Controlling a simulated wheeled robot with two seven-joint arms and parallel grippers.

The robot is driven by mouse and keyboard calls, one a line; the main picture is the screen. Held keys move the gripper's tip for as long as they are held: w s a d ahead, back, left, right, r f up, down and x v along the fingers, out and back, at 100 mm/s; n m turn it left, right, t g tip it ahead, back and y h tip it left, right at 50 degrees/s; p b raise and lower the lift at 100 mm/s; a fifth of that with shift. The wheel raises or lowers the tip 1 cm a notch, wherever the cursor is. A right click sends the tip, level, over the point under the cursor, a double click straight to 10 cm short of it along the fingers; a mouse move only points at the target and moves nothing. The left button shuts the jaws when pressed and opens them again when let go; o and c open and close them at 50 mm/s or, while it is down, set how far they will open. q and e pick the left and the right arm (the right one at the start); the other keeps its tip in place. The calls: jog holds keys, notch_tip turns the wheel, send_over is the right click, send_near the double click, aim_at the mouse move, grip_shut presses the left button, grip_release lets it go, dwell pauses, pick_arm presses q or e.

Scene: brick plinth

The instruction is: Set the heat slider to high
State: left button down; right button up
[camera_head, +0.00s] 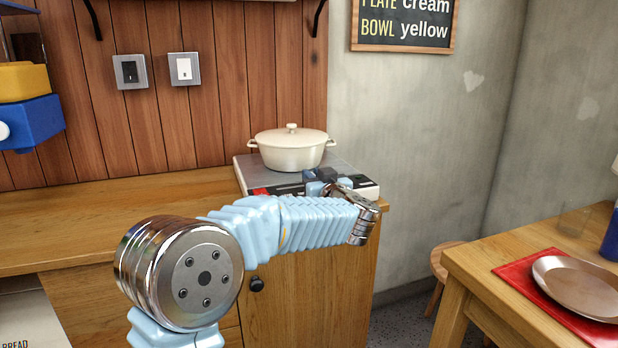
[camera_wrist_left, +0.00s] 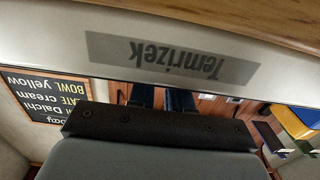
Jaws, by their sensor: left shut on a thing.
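The hob (camera_head: 245,172) is a flat grey-topped appliance on the wooden counter. Its front strip shows a red patch (camera_head: 262,190) at the left and a dark part at the right. My left gripper (camera_head: 322,175) is at this front strip, in front of the pot, shut on what appears to be the heat slider. The slider itself is hidden by the gripper, so its setting cannot be read. In the left wrist view, two dark fingers (camera_wrist_left: 163,98) show beyond the grey wrist housing, partly hidden. My right gripper is not in view.
A cream lidded pot (camera_head: 290,152) stands on the hob just behind the gripper. A pale panel labelled "Temrizek" (camera_wrist_left: 170,60) crosses the wrist view upside down. The counter (camera_head: 130,222) left of the hob is clear. A table (camera_head: 485,268) stands at right.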

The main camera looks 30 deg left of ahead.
pick_arm(q)
jog(key=c, duration=1.1)
grip_release()
jog(key=shift+w+d+r, duration=0.1)
jog(key=shift+w+d, duration=0.1)
jog(key=shift+s+d, duration=0.2)
jog(key=b+v, duration=0.1)
jog(key=v, duration=1.2)
jog(key=shift+s, duration=0.15)
